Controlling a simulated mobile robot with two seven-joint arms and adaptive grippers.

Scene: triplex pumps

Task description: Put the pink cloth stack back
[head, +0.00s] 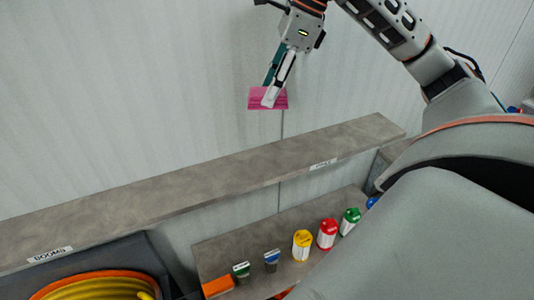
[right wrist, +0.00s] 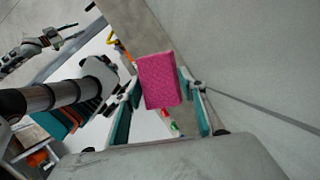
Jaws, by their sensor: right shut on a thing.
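The pink cloth stack (head: 255,98) is a small flat block in front of the pale wall, above the upper grey shelf (head: 200,181). My right gripper (head: 271,94) is shut on it, with one finger across its near face. The stack is clear of the shelf. In the right wrist view the pink stack (right wrist: 159,80) sits between the two teal-padded fingers of my right gripper (right wrist: 160,105), slightly tilted. The upper shelf bears a label reading BOOMS at its left and a second, small label at its right, hard to read. My left gripper does not show in the head view.
The upper shelf top is bare. A lower shelf (head: 225,250) holds yellow (head: 302,244), red (head: 327,234) and green (head: 350,221) containers and smaller bottles. A dark bin with a coiled yellow and orange item (head: 105,288) stands at lower left.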

